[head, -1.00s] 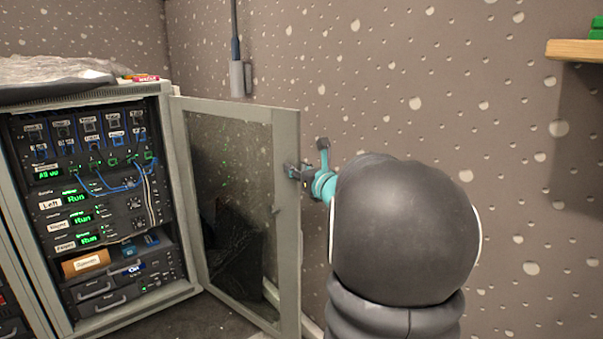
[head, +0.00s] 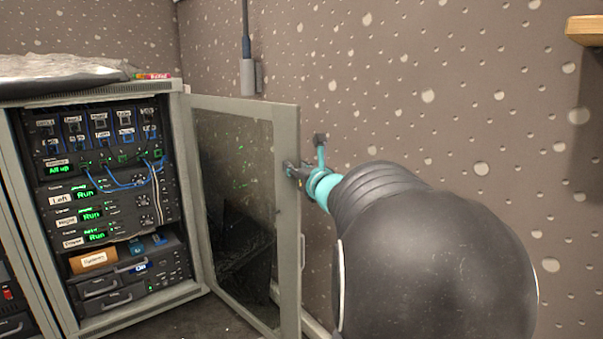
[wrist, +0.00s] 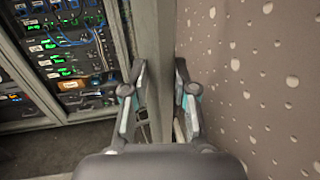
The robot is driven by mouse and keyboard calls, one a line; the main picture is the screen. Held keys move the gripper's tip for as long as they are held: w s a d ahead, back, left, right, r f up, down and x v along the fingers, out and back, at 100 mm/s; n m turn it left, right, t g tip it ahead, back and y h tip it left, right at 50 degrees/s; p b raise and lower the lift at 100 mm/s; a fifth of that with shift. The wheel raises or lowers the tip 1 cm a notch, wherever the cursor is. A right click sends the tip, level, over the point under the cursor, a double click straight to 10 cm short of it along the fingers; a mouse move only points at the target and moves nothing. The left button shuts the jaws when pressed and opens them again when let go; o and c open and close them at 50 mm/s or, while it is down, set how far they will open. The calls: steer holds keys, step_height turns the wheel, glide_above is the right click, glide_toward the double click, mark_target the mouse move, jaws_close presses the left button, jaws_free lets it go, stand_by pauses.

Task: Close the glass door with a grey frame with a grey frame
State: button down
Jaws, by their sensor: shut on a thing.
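The glass door with a grey frame (head: 287,225) stands swung open from the right side of the grey rack cabinet (head: 183,190). Its dark glass (head: 238,190) faces the cabinet side. My gripper (head: 292,170) is at the door's free edge, at about its upper middle. In the wrist view my gripper (wrist: 160,85) has one finger on each side of the door's edge (wrist: 153,50), shut on the frame. The exact contact at the fingertips is hard to make out. My dark arm hides part of the wall and floor at the right.
Rack units (head: 105,190) with lit green displays and blue cables fill the open cabinet. A speckled wall (head: 400,90) runs close behind the door. A grey box (head: 249,77) hangs on it. A wooden shelf (head: 585,30) is at upper right. Floor shows between cabinet and door.

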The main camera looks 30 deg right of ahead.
steer(key=shift+m+h, duration=0.4)
steer(key=shift+h, duration=0.3)
steer(key=shift+s+a+r+b, duration=0.1)
steer(key=shift+s+a+b, duration=0.1)
steer(key=shift+a+b, duration=0.8)
steer(key=shift+s+a+b, duration=0.2)
steer(key=shift+a+b, duration=0.6)
steer(key=shift+a, duration=0.4)
steer(key=c, duration=1)
jaws_free()
steer(key=shift+c, duration=0.2)
steer(key=shift+s, duration=0.1)
steer(key=s+a, duration=0.1)
steer(key=s, duration=0.6)
steer(key=shift+s+a+p, duration=0.15)
steer(key=shift+s+p, duration=0.2)
steer(key=shift+a, duration=0.1)
